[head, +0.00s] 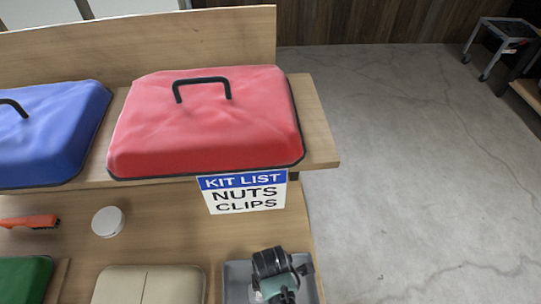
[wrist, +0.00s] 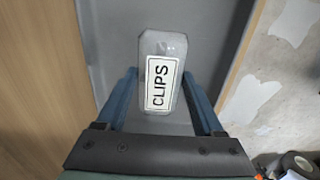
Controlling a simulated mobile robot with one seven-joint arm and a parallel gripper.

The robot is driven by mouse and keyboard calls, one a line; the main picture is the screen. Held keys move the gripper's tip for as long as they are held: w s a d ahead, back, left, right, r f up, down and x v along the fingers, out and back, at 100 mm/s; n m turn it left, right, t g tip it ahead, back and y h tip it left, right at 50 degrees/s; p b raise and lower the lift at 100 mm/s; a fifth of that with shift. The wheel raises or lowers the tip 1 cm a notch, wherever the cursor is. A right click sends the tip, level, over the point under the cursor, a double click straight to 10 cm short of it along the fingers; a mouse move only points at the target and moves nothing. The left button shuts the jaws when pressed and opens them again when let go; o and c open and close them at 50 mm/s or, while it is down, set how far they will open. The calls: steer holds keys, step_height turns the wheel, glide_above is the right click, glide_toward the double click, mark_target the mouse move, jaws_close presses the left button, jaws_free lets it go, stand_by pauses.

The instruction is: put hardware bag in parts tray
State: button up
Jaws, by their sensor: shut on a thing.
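The hardware bag (wrist: 160,45) is a pale grey, see-through pouch with a white label reading CLIPS. In the wrist view it sits between the blue fingers of my gripper (wrist: 159,76), which is shut on it. The grey parts tray (wrist: 112,30) lies behind and below the bag; I cannot tell whether the bag touches its floor. In the head view the parts tray (head: 236,274) is at the bottom centre, partly covered by my wrist. The fingertips and the bag are hidden there.
A shelf above the bench bears a red cover (head: 205,120) and a blue cover (head: 50,135), each with a black handle. A sign (head: 243,192) reading KIT LIST, NUTS, CLIPS hangs from its edge. A beige pad (head: 148,286) lies left of the tray. Open floor lies right.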

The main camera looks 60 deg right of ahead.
steer(key=shift+f, duration=0.65)
steer(key=shift+f, duration=0.2)
steer(key=o, duration=1.4)
steer(key=shift+o, duration=0.2)
steer(key=shift+r, duration=0.1)
step_height(320, 180, up, 12)
steer(key=shift+r, duration=0.1)
